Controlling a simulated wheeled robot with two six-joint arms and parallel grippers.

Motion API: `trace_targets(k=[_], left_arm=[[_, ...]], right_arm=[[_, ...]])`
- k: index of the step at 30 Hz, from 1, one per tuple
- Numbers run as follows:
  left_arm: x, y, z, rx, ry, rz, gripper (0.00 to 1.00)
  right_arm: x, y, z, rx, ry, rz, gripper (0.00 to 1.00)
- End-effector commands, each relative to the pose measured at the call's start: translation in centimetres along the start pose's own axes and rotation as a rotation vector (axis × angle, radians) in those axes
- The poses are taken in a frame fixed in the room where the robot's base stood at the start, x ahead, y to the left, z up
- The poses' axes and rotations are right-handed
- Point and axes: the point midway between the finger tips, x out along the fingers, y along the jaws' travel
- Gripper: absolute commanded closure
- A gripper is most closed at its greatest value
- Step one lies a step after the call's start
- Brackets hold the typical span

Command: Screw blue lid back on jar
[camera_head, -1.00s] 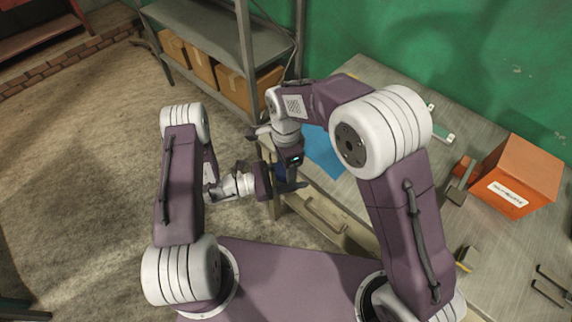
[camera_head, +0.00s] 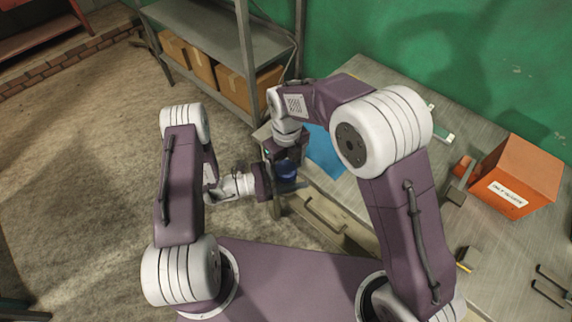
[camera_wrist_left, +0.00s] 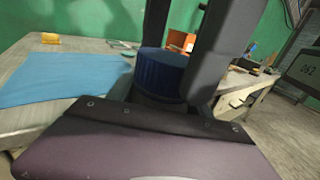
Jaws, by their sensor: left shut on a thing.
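The blue lid (camera_wrist_left: 160,72) sits upright on top of the jar in the left wrist view; it also shows in the head view (camera_head: 287,171). The jar is almost wholly hidden below the lid. My left gripper (camera_head: 289,185) is shut on the jar, just beyond the table's left edge. My right gripper (camera_head: 287,158) is directly above the lid, pointing down. In the left wrist view its dark fingers (camera_wrist_left: 190,45) come down on either side of the lid, one behind and one at the right. I cannot tell whether they press on it or how tightly the lid sits.
A blue mat (camera_head: 325,152) lies on the metal workbench (camera_head: 497,240). An orange box (camera_head: 516,176) stands on the bench at the right. A grey shelf (camera_head: 208,32) with cardboard boxes (camera_head: 201,65) is behind. The floor at the left is clear.

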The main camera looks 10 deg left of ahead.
Motion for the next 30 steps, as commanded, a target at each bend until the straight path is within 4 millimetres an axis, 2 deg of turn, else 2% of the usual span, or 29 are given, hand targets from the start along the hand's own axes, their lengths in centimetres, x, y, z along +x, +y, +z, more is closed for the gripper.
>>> trace_targets(k=[7, 16, 25, 27, 30], left_arm=[[0.0, 0.1, 0.1, 0.001, -0.002, 0.001, 1.00], [0.0, 0.1, 0.1, 0.001, -0.002, 0.001, 1.00], [0.0, 0.1, 0.1, 0.001, -0.002, 0.001, 1.00], [0.0, 0.1, 0.1, 0.001, -0.002, 0.001, 1.00], [0.0, 0.1, 0.1, 0.001, -0.002, 0.001, 1.00]], right_arm=[[-0.2, 0.1, 0.0, -0.001, 0.002, 0.001, 0.23], [-4.1, 0.1, 0.0, -0.002, 0.000, 0.001, 0.23], [-4.5, 0.1, -0.1, -0.002, 0.004, 0.002, 0.23], [-4.5, 0.1, -0.1, -0.011, 0.003, 0.002, 0.36], [-4.4, 0.1, -0.1, -0.108, 0.004, 0.002, 0.36]])
